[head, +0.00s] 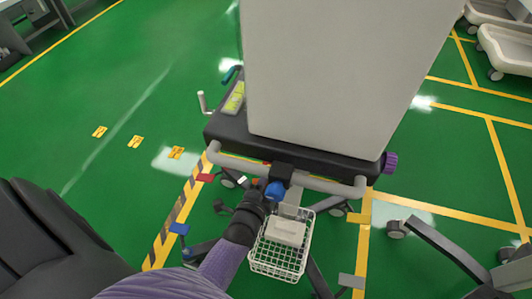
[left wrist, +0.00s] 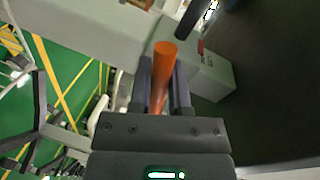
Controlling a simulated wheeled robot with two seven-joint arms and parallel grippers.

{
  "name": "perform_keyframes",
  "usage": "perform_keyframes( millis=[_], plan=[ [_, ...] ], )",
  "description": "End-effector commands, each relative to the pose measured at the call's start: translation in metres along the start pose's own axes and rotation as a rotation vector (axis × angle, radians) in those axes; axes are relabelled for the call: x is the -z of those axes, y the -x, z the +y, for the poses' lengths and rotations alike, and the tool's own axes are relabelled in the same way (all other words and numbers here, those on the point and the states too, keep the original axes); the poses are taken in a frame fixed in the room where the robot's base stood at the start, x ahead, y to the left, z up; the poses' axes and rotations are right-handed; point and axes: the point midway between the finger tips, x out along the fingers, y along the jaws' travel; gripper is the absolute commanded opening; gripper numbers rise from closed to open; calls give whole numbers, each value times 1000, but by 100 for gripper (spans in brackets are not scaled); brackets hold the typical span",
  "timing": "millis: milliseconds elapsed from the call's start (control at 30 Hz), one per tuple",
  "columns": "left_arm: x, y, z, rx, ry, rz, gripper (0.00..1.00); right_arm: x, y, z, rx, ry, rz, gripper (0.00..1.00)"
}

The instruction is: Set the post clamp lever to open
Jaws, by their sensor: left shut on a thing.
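The post clamp is a dark block (head: 281,172) on the grey front rail of the cart, with a blue knob (head: 275,192) below it. In the left wrist view an orange lever (left wrist: 164,52) stands between the two fingers of my left gripper (left wrist: 162,80). The gripper is shut on this lever, with its rounded end sticking out past the fingers. In the head view my left gripper (head: 260,193) is beside the blue knob, and the lever is mostly hidden there. The lever's exact angle is hard to tell. My right gripper is in neither view.
A white wire basket (head: 281,261) hangs just below the clamp, close to my left arm. The large pale cart body (head: 335,75) rises behind the rail (head: 230,160). A purple knob (head: 389,162) is at its right corner.

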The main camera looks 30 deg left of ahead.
Motion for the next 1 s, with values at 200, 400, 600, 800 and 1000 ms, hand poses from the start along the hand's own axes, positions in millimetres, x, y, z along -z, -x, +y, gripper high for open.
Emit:
perform_keyframes(
  millis=[200, 400, 600, 800, 1000],
  plan=[
    [0, 1, -4, 0, -57, -11, 0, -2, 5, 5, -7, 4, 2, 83],
    [1, 1, -5, 0, -74, -14, 0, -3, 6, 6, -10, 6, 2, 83],
    [1, 1, -5, 1, -75, -14, 0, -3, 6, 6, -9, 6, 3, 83],
    [1, 1, -5, 1, -75, -14, 36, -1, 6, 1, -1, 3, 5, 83],
    [0, 1, -5, 1, -74, -15, 56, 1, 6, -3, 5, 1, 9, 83]
  ],
)
